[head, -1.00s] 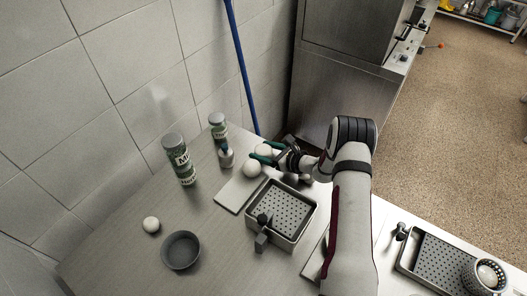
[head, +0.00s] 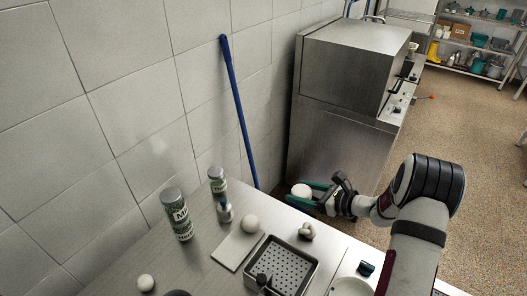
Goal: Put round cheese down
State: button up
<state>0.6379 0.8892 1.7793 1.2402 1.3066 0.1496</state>
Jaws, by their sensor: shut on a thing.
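My gripper (head: 309,195) is shut on a round white piece, the round cheese (head: 301,190). The green fingers lie on either side of it. The cheese is held up in the air and shows against the steel cabinet, over or just past the table's far edge.
A perforated tray (head: 262,247) stands right of the board. A small pale lumpy item (head: 307,231) lies behind it. Two jars (head: 177,213) (head: 218,181) and a shaker (head: 225,211) stand left. Another white ball (head: 146,283) lies at front left. The steel oven (head: 352,70) stands behind.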

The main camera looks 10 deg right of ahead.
jog(key=s+a+r+m+t+h, duration=0.1)
jog(key=s+a+r+h, duration=0.2)
jog(key=r, duration=0.7)
jog(key=s+a+r+m+t, duration=0.1)
jog(key=s+a+r+m, duration=0.2)
jog(key=r, duration=0.7)
jog(key=s+a+r+h, duration=0.25)
jog(key=a+r, duration=0.25)
jog(key=r, duration=0.5)
jog(key=w+d+f+n+g+y, duration=0.1)
jog(key=d+f+n+y, duration=0.1)
jog(key=d+f, duration=0.5)
jog(key=d+f+n+g+y, duration=0.1)
jog(key=d+f+y, duration=0.15)
jog(key=f, duration=0.85)
jog(key=w+d+f+n+g+y, duration=0.1)
jog(key=d+f+n+y, duration=0.1)
jog(key=d+f, duration=0.55)
jog(key=w+a+f, duration=0.2)
jog(key=a+f, duration=0.1)
jog(key=w+a+f, duration=0.2)
jog(key=a, duration=0.1)
jog(key=w+a+f, duration=0.2)
jog(key=a+f, duration=0.1)
jog(key=a, duration=0.1)
jog(key=shift+w+f, duration=0.3)
jog(key=shift+w, duration=0.1)
notch_tip(320, 180, down, 4)
jog(key=shift+w+a, duration=0.1)
jog(key=shift+f, duration=0.15)
